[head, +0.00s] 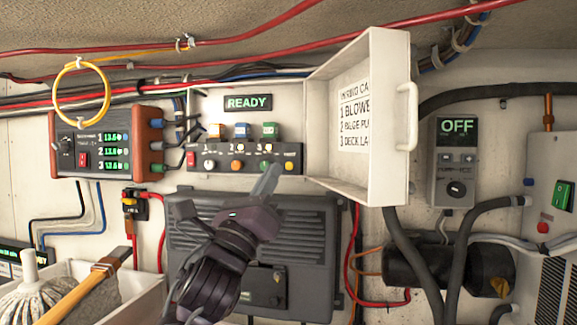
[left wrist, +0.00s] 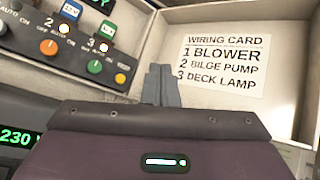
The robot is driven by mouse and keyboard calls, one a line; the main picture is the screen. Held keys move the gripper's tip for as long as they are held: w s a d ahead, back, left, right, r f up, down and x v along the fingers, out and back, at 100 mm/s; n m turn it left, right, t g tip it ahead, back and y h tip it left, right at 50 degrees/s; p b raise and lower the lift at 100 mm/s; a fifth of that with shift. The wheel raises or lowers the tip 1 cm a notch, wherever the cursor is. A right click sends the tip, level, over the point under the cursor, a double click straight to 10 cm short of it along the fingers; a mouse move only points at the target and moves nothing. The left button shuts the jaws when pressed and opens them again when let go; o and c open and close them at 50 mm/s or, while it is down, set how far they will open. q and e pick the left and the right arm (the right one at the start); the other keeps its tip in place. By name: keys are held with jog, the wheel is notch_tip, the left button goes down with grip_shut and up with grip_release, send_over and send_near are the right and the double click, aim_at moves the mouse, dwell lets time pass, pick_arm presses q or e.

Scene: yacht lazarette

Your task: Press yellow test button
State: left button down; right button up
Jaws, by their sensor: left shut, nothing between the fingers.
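The yellow test button (head: 289,167) sits at the right end of the dark switch panel (head: 220,154), under the green READY display (head: 248,103). In the left wrist view the button (left wrist: 122,78) is just left of my fingertips. My left gripper (head: 272,170) is shut and empty. Its tips are beside the button, over the panel's lower edge near the green knob. I cannot tell if they touch the panel; a gap to the button shows in the left wrist view (left wrist: 160,75). My right gripper is not in view.
The open white cover (head: 390,185) with the wiring card (head: 356,110) stands out right of the panel. A grey ribbed box (head: 310,230) lies below. Left are a display unit (head: 75,150) and a yellow ring (head: 105,97). Cables and hoses run around.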

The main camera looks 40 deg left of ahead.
aim_at(289, 166)
pick_arm(q)
jog(key=shift+w+a+f+p, duration=0.1)
jog(key=shift+w+a+p, duration=0.55)
jog(key=shift+w, duration=0.7)
jog(key=shift+w+a+r+p, duration=0.1)
jog(key=shift+w+a+p, duration=0.3)
jog(key=shift+w+a, duration=0.75)
jog(key=shift+w+a+f+p, duration=0.1)
jog(key=shift+w+a+p, duration=0.4)
jog(key=shift+w, duration=1.1)
jog(key=shift+s, duration=0.1)
jog(key=shift+w+a, duration=0.1)
jog(key=shift+w, duration=0.1)
jog(key=shift+w+a, duration=0.1)
jog(key=shift+w, duration=0.15)
jog(key=shift+w+a, duration=0.1)
jog(key=shift+w, duration=0.05)
jog(key=shift+a+r, duration=0.1)
jog(key=shift+r, duration=0.1)
